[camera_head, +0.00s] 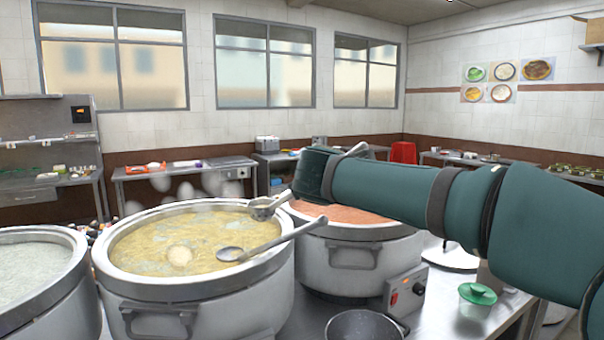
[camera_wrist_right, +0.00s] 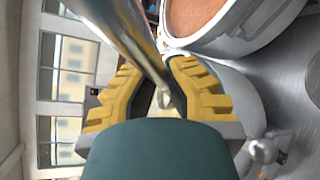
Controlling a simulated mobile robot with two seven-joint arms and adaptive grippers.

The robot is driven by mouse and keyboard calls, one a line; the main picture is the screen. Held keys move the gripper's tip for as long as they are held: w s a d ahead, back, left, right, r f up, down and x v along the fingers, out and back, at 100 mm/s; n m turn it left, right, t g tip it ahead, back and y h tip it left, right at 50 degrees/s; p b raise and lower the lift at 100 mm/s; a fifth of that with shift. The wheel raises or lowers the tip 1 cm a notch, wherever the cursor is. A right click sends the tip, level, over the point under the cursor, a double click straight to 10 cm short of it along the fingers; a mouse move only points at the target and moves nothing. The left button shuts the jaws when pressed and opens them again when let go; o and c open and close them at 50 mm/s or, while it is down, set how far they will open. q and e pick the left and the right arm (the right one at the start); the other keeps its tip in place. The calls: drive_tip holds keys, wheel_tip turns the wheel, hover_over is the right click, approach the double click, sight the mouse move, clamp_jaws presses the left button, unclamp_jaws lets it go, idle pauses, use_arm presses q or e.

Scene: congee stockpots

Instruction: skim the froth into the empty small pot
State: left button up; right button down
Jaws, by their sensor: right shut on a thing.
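The middle stockpot (camera_head: 195,300) holds yellowish broth with pale froth patches (camera_head: 150,262) and a rounder pale clump (camera_head: 180,255). A metal ladle (camera_head: 232,254) lies with its bowl over the broth and its handle across the right rim. My right gripper (camera_wrist_right: 165,90) is shut on a metal handle (camera_wrist_right: 130,40) in the wrist view. In the head view, my right wrist hides most of the grip; a metal end (camera_head: 265,207) shows near the middle pot's right rim. A small dark pot (camera_head: 365,326) stands at the bottom edge, its inside dark. My left gripper is out of view.
A stockpot of whitish congee (camera_head: 40,275) stands at left, and one with reddish contents (camera_head: 345,262) at right, under my right arm. A control box (camera_head: 405,292) and a green-lidded bowl (camera_head: 478,294) are on the steel counter. The counter's right front is fairly clear.

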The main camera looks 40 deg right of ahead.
drive_tip(key=s+d+n+t+y+p, duration=0.1)
drive_tip(key=s+d+n+y+p, duration=0.15)
drive_tip(key=s+d+p, duration=0.45)
drive_tip(key=s+d+n+t+y+p, duration=0.2)
drive_tip(key=s+d+y+p, duration=0.15)
drive_tip(key=s, duration=0.75)
drive_tip(key=s+d+n+t+y+p, duration=0.1)
drive_tip(key=s+d+n+y+p, duration=0.2)
drive_tip(key=s+p, duration=0.45)
wheel_tip(320, 180, down, 21)
drive_tip(key=s+d+b, duration=0.1)
drive_tip(key=b, duration=1.6)
drive_tip(key=shift+d+h+b, duration=0.15)
drive_tip(key=shift+h+b, duration=0.15)
drive_tip(key=shift+s+r+m, duration=0.1)
drive_tip(key=shift+s+m, duration=0.05)
drive_tip(key=shift+m, duration=0.1)
